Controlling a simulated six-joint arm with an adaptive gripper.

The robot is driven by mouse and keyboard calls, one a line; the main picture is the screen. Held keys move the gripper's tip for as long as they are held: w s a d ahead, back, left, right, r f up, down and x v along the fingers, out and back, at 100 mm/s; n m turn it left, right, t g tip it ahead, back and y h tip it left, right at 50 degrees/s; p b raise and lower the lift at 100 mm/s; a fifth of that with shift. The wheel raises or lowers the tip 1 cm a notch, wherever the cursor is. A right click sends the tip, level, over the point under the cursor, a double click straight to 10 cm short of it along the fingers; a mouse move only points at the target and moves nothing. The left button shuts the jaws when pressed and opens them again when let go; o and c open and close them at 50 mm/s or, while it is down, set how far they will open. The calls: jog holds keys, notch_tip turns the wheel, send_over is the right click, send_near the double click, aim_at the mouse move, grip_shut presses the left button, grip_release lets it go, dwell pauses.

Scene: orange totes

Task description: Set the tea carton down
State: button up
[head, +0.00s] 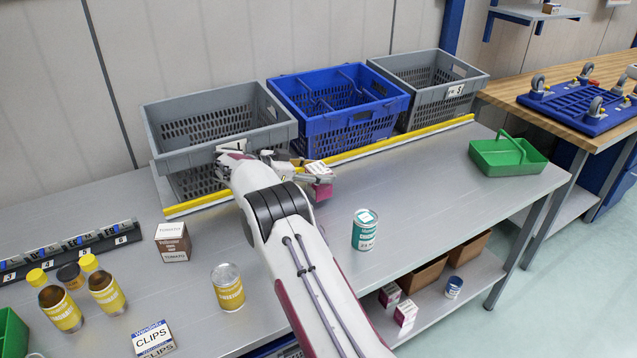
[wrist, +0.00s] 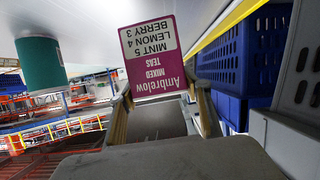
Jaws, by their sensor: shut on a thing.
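The tea carton is a small box with a magenta and white label reading "Ambrelow mixed teas". It shows in the head view (head: 320,186) at my gripper's tip and large in the wrist view (wrist: 150,55). My gripper (head: 306,178) is shut on it, with a finger on each side of the carton in the wrist view (wrist: 165,95). The carton is in front of the blue crate, by the yellow strip. I cannot tell whether its base touches the bench (head: 420,190).
Grey crates (head: 218,150) and (head: 440,110) flank the blue divided crate (head: 350,125) behind the yellow strip (head: 400,138). A teal can (head: 365,230) stands to the right of my arm. A green basket (head: 508,160) is at the bench's right end. Clear bench lies between them.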

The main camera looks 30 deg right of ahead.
jog(key=shift+f, duration=1.8)
jog(key=shift+f, duration=0.15)
jog(key=o, duration=1.3)
jog(key=shift+v, duration=6.05)
jog(key=shift+d+r, duration=0.15)
jog(key=shift+r, duration=0.15)
